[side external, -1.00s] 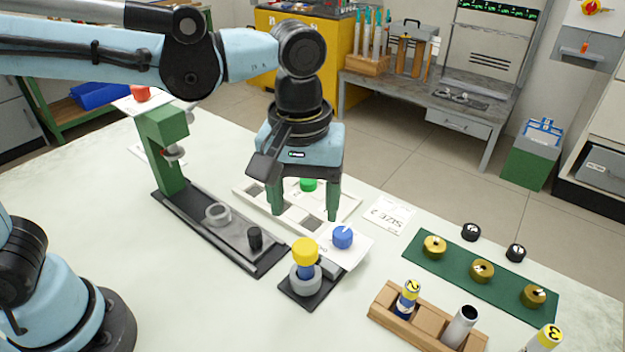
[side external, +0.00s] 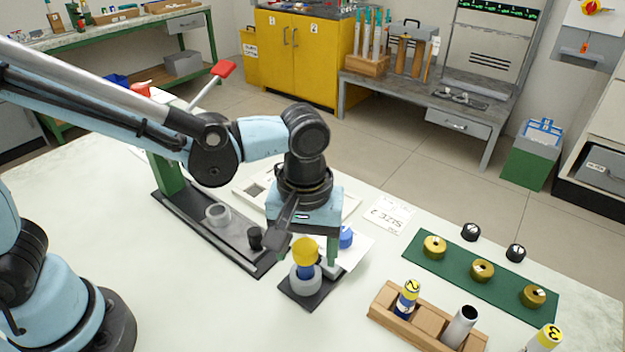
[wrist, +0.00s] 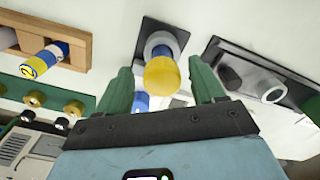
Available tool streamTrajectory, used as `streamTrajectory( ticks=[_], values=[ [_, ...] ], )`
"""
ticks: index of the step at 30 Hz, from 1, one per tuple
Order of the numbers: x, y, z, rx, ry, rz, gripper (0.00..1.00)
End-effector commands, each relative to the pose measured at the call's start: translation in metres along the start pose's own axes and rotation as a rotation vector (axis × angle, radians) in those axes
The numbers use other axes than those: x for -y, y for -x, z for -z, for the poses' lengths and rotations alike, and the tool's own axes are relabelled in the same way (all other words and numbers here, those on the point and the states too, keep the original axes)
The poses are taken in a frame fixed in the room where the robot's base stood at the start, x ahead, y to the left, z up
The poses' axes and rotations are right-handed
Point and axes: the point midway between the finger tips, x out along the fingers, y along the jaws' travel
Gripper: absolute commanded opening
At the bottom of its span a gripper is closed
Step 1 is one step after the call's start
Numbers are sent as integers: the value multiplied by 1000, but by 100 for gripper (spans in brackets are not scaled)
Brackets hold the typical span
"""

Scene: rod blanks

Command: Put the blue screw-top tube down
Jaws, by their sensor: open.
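A blue tube with a yellow top (side external: 305,248) stands upright in a grey ring holder (side external: 307,281) on a small black base. In the wrist view the yellow top (wrist: 162,77) lies between my two green fingers, with the ring holder (wrist: 162,41) beyond it. My gripper (side external: 306,252) is open and low over this tube, with a gap visible on each side of the top in the wrist view. A blue cap (side external: 346,237) sits just behind, partly hidden by a finger. Another blue tube with a yellow end marked 2 (side external: 407,297) leans in the wooden rack.
The wooden rack (side external: 424,323) also holds a grey tube (side external: 461,327). A green mat (side external: 455,270) bears brass pieces, with black knobs behind it. A dark fixture (side external: 232,247) with a green post stands left. The white tray (side external: 248,190) is largely hidden.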

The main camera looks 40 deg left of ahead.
Motion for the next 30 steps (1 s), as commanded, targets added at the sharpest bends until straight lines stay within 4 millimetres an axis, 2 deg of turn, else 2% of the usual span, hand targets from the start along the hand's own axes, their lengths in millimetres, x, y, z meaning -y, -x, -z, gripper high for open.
streamTrajectory(
  ticks=[3,9,18,30],
  values=[
    [2,-16,-3,0,-1,0,68],
    [2,-33,-3,1,-1,-2,68],
    [2,-35,-3,1,-1,-2,68],
    [2,-35,-3,1,-1,-2,9]
  ],
)
